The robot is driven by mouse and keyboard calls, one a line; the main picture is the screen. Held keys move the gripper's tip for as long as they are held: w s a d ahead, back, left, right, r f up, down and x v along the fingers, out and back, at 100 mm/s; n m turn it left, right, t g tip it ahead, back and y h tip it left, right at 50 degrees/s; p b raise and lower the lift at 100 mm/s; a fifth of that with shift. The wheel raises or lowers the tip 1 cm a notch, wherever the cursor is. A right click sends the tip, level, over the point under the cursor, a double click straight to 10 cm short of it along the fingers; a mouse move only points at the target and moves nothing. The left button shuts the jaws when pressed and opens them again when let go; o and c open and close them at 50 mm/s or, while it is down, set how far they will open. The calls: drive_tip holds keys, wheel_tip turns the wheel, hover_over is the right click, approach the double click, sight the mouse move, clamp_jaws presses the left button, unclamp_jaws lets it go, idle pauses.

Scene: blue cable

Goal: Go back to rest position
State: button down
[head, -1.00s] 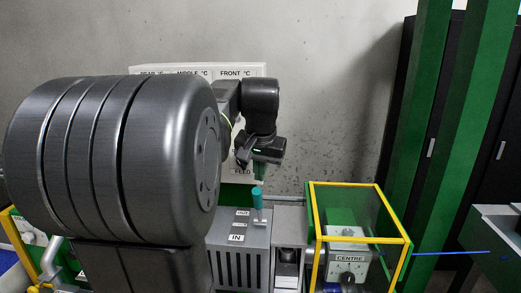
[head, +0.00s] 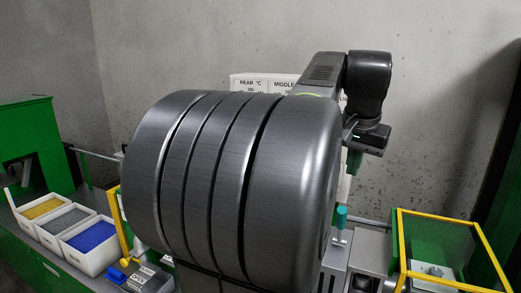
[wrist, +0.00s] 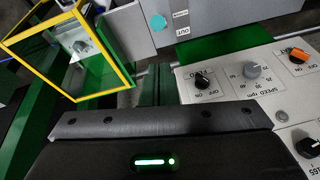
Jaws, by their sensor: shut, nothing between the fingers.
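My gripper (head: 354,163) hangs from my dark arm in the head view, to the right of the large dark arm link. Its green fingers point down, are shut, and hold nothing. It is above and slightly right of the teal lever (head: 341,216), apart from it. The blue cable does not show in either current view.
A yellow-edged clear guard (head: 445,219) stands at right, also in the wrist view (wrist: 128,75). A knobbed control panel (wrist: 225,85) lies close in the wrist view. Tubs of yellow, grey and blue pellets (head: 97,262) stand at left. A temperature panel (head: 245,80) is partly hidden.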

drive_tip(key=x, duration=1.3)
drive_tip(key=shift+w+f, duration=0.1)
drive_tip(key=shift+f, duration=0.15)
drive_tip(key=shift+w+r, duration=0.1)
drive_tip(key=shift+r, duration=0.1)
